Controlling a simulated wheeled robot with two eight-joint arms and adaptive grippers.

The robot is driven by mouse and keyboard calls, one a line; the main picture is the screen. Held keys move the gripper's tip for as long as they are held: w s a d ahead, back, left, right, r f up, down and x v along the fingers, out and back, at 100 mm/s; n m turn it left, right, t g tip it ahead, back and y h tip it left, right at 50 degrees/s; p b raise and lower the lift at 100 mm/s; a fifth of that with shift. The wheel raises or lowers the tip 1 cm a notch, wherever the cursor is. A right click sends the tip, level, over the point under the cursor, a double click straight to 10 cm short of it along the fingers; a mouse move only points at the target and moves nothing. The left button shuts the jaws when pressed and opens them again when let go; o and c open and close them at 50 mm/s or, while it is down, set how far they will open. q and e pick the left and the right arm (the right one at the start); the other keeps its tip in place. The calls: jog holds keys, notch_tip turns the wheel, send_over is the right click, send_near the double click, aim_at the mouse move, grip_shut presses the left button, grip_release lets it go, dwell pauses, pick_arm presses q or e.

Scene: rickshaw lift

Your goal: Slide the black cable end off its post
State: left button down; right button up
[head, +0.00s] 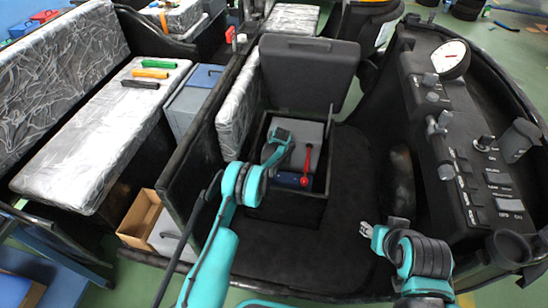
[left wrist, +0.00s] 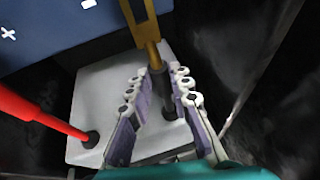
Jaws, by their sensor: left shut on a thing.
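My left gripper (left wrist: 158,78) is shut on the black cable end (left wrist: 157,62), with one finger on each side of its dark sleeve. A brass-coloured piece (left wrist: 144,22) shows beyond the fingertips. The fingers partly hide the post, and I cannot tell whether the cable end still sits around it. In the head view my left gripper (head: 277,152) reaches into the open box, above the blue battery (head: 287,178). A red cable end (head: 306,168) stands to its right, and its dark base meets the pale surface in the left wrist view. My right gripper (head: 372,236) is apart from the box, over the dark floor; its finger gap is unclear.
The box's dark lid (head: 310,68) stands open behind it. The box walls are close around the left gripper. A control panel (head: 465,130) with a gauge and knobs is at right. A silver-covered bench (head: 105,125) with several coloured handles is at left.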

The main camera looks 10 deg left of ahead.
pick_arm(q)
jog(key=shift+w+r, duration=0.1)
jog(key=shift+w, duration=0.1)
jog(key=c, duration=1.4)
grip_release()
jog(key=shift+o, duration=0.2)
jog(key=v, duration=1.1)
jog(key=shift+s+r, duration=0.2)
jog(key=shift+r, duration=0.15)
jog(key=shift+d, duration=0.1)
